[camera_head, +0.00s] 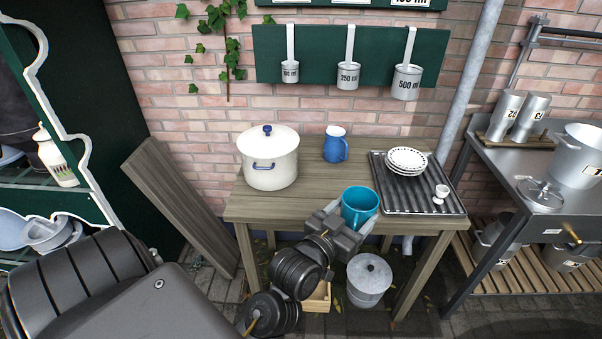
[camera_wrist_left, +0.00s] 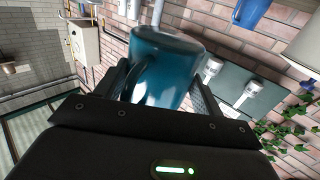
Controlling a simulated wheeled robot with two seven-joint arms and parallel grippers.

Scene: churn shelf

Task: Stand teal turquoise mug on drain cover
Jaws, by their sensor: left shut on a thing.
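The teal turquoise mug (camera_head: 359,204) is upright at the front edge of the wooden table, near the left side of the drain cover. My left gripper (camera_head: 350,224) is shut on the mug; in the left wrist view the mug (camera_wrist_left: 165,65) sits between the two fingers (camera_wrist_left: 163,88). I cannot tell if the mug touches the table. The drain cover (camera_head: 391,197) is a dark ribbed tray on the table's right part. White plates are stacked at its back, and a white egg cup (camera_head: 440,193) stands at its right. Its front left part is bare. My right gripper is not in view.
A white lidded pot (camera_head: 269,158) and a blue jug (camera_head: 335,145) stand on the wooden table (camera_head: 312,181). The stacked plates (camera_head: 406,158) take up the back of the drain cover. A lidded metal pail (camera_head: 369,279) stands below. A metal bench (camera_head: 535,158) is at the right.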

